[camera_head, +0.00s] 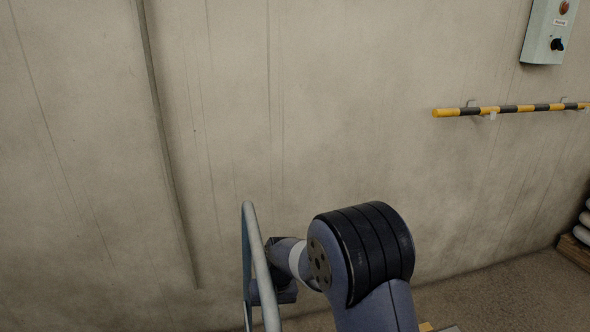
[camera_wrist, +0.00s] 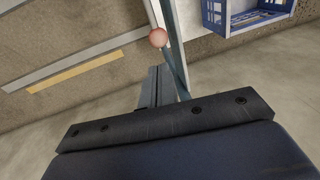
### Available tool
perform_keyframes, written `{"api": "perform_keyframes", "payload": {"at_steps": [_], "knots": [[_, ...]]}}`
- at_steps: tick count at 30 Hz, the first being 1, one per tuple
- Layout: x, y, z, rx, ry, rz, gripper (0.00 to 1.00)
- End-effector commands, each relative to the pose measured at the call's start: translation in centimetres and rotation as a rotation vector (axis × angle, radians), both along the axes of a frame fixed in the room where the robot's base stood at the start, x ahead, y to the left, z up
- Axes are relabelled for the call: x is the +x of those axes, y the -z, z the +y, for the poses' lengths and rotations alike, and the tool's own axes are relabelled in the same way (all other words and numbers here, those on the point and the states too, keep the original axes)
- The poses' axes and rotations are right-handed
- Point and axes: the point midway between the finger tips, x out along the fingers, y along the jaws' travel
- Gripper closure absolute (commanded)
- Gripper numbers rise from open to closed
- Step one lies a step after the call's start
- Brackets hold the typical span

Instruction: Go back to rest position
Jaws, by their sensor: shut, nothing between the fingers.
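My gripper (camera_wrist: 157,72) shows in the wrist view as narrow grey fingers beyond a dark bolted plate. The fingers are together, with nothing visible between them. A round reddish knob (camera_wrist: 158,38) shows just beyond the fingertips, beside a blue-grey bar; I cannot tell whether they touch. In the head view my arm reaches forward at the lower centre, and its far end is partly hidden behind a grey-blue tubular rail (camera_head: 262,270). No ladle is visible in either view.
A concrete wall (camera_head: 330,110) fills the head view, with a yellow-black bar (camera_head: 515,109) and a control box (camera_head: 548,32) at upper right. Stacked rounded items (camera_head: 584,222) stand at the right edge. The wrist view shows a blue crate (camera_wrist: 216,18) and a yellow strip (camera_wrist: 75,71).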

Motion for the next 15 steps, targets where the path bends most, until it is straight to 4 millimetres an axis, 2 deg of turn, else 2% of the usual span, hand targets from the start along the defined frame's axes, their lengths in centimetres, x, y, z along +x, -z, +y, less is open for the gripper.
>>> {"api": "perform_keyframes", "payload": {"at_steps": [1,10,11,12,15], "knots": [[0.2,-1.3,-0.2,0.001,0.002,-0.003,1.00],[0.6,-7.2,-1.3,0.000,0.001,-0.004,1.00],[0.6,-7.1,-1.3,-0.001,0.000,0.000,1.00],[0.3,-5.3,-1.1,-0.003,-0.001,0.005,1.00],[0.2,-3.3,-0.7,-0.002,-0.001,0.004,1.00]]}}
